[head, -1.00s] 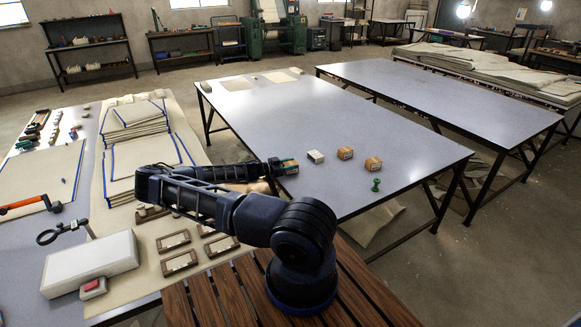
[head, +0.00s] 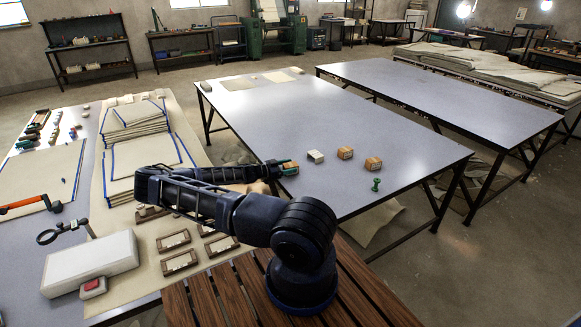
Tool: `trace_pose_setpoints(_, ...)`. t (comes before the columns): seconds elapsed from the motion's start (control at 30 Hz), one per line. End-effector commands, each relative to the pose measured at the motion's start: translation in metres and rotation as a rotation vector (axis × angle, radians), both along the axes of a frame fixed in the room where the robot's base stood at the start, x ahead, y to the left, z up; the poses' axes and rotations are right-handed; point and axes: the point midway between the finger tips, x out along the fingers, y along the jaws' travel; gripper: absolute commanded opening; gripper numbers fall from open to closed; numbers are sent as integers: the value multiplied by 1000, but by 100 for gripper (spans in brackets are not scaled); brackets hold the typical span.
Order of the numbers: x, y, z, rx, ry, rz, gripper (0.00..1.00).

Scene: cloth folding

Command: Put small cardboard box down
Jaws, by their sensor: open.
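A small cardboard box (head: 291,169) is at the near left edge of the middle grey table (head: 335,115). It shows only partly, at the tip of my gripper (head: 281,169). My gripper is open around or just beside the box; at this size I cannot tell whether the fingers touch it. The box appears to rest on or very close to the tabletop. My arm reaches across from the lower middle and hides part of the table edge.
To the right of the gripper stand a pale box (head: 315,156), a cardboard box (head: 345,153), another cardboard box (head: 373,163) and a green pin-like object (head: 376,184). Folded cloths (head: 135,122) lie on the left table.

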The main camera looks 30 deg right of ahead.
Motion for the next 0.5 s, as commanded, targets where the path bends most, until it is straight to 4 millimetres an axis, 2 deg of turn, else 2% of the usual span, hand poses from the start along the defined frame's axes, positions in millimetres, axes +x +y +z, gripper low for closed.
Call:
trace_pose_setpoints(0.2,8,37,0,0,-1,4,67)
trace_pose_setpoints(0.4,11,58,0,0,0,2,67)
trace_pose_setpoints(0.5,12,63,0,0,0,2,87)
